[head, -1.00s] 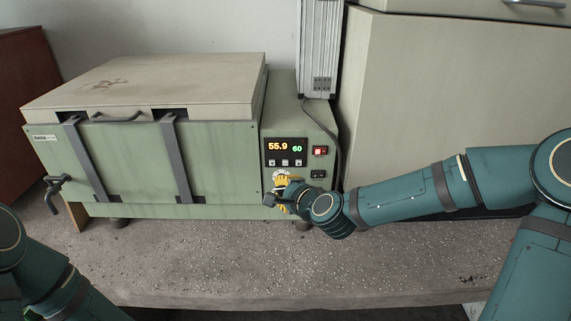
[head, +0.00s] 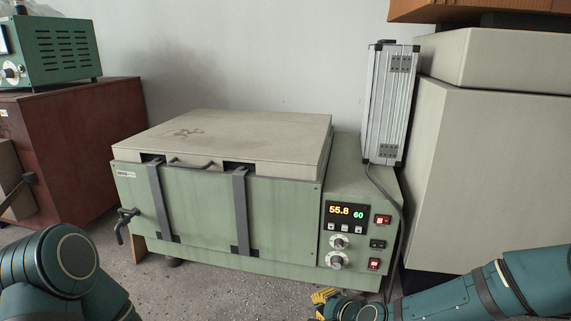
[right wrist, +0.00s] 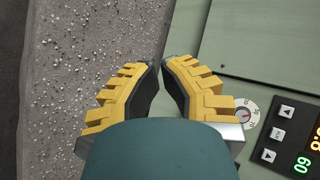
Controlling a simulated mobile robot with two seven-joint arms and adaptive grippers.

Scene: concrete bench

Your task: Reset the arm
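My right arm (head: 485,297) comes in from the lower right. Its gripper (head: 322,295), with yellow fingers, is low at the bottom edge of the head view, in front of and below the control panel. In the right wrist view the gripper (right wrist: 158,62) is slightly open, with a narrow gap between the fingertips and nothing held. My left arm (head: 65,275) shows at the lower left; its gripper is out of view.
The green bath unit (head: 200,215) has a closed lid (head: 235,140), a display (head: 345,213), two knobs (head: 337,260) and red switches (head: 374,264). A metal case (head: 390,105) stands on its right part. The speckled bench (head: 215,290) is clear in front.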

